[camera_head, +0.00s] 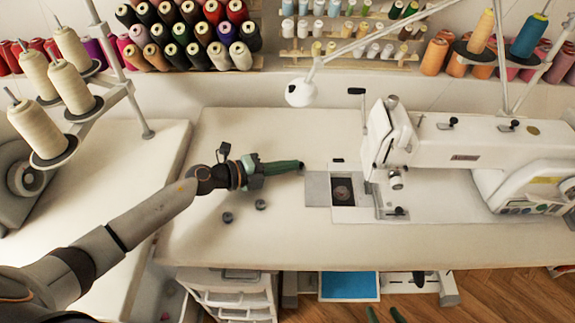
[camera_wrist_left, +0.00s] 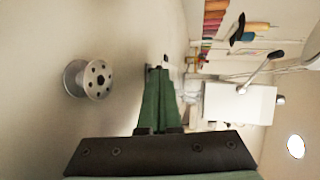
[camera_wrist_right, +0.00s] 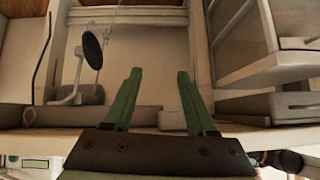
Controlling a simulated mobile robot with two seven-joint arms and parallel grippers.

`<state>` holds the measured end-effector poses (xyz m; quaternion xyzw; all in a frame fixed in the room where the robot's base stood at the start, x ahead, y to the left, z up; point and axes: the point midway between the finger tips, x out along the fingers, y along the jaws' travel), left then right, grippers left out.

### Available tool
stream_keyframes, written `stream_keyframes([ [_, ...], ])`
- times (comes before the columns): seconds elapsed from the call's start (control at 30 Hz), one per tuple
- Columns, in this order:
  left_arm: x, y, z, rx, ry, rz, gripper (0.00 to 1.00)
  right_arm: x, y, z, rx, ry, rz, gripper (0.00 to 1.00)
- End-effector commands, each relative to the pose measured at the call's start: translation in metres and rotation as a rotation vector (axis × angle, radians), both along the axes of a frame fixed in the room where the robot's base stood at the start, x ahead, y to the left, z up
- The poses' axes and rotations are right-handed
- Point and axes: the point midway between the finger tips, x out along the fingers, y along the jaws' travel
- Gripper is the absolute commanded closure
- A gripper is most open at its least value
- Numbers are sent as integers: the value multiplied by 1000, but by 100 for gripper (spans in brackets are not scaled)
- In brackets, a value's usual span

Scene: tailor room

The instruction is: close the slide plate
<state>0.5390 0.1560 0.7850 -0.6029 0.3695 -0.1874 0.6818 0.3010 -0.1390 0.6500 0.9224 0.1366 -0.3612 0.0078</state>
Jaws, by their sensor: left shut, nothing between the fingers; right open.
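The slide plate (camera_head: 317,189) is a grey metal plate in the bed of the white sewing machine (camera_head: 470,150). It sits left of a dark open recess (camera_head: 343,191), where a round part shows. My left gripper (camera_head: 301,165) is shut and empty, its green fingertips just behind and slightly left of the plate in the head view. Its closed fingers also show in the left wrist view (camera_wrist_left: 158,75). My right gripper (camera_head: 385,315) is open and empty at the bottom edge of the head view, and its spread fingers fill the right wrist view (camera_wrist_right: 158,75).
Two small metal bobbins (camera_head: 261,205) lie on the table (camera_head: 250,240) in front of my left gripper; one is large in the left wrist view (camera_wrist_left: 90,80). Thread cones (camera_head: 45,130) stand at the left. White drawers (camera_head: 235,295) are under the table.

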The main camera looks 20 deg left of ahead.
Motion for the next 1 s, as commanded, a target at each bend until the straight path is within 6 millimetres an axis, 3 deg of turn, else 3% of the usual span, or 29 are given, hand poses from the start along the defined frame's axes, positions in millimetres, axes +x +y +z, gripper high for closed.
stream_keyframes([
  [0.23,10,-35,7,-5,1,-2,100,2,-4,25,-4,-21,-8,43],
  [0.43,18,-64,3,-2,-1,0,100,-5,-20,21,-26,-8,-33,43],
  [1.0,19,-68,4,-5,-2,-6,100,-12,-19,17,-22,5,-38,43],
])
